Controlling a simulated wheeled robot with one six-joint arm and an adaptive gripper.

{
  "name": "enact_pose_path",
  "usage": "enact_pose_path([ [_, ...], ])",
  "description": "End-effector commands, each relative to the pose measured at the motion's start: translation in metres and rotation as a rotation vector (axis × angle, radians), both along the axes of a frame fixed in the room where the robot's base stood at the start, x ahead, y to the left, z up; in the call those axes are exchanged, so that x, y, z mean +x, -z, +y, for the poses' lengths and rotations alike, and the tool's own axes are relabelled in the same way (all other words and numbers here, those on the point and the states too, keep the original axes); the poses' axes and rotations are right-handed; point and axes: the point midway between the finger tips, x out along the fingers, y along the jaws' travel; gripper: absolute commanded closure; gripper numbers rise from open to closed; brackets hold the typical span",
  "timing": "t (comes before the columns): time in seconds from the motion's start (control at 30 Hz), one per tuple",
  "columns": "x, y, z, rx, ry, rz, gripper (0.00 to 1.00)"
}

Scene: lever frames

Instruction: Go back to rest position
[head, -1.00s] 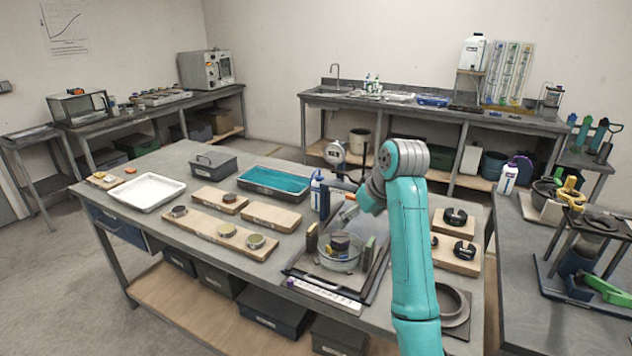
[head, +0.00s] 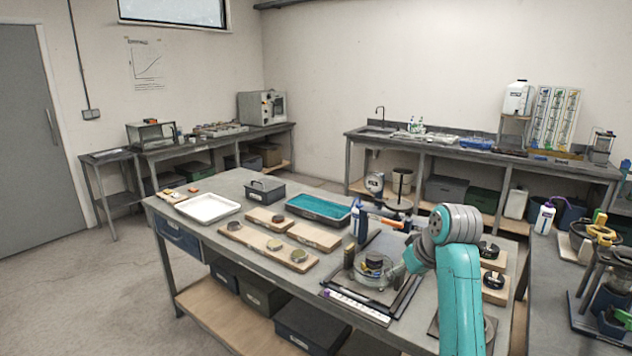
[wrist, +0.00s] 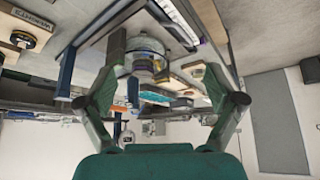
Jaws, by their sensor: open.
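My gripper (wrist: 160,82) shows in the wrist view with its two fingers spread wide and nothing between them. The view there is upside down. In the head view my teal arm stands at the right front of the central bench, with its wrist bent down close to the right of a round glass dish (head: 371,279). My own arm hides most of the gripper there. The dish holds several small dark and coloured pieces, and it also shows in the wrist view (wrist: 147,50), beyond the fingers. I cannot tell how far the fingertips are from it.
The dish stands within a dark-edged frame on the bench (head: 222,265). Wooden boards with round weights (head: 299,255), a white tray (head: 207,208) and a teal-lined tray (head: 318,206) lie to its left. Another bench (head: 553,290) stands close on the right. Floor at left is clear.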

Motion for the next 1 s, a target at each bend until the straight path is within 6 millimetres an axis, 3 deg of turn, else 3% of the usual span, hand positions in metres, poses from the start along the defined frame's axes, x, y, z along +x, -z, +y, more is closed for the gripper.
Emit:
enact_pose_path([
  [0.37, -0.010, 0.061, 0.004, 0.016, 0.038, -0.039, 0.07],
  [0.53, -0.024, 0.107, 0.008, 0.028, 0.067, -0.070, 0.07],
  [0.8, -0.070, 0.197, 0.013, 0.048, 0.133, -0.145, 0.07],
  [1.0, -0.115, 0.250, 0.016, 0.059, 0.178, -0.206, 0.07],
])
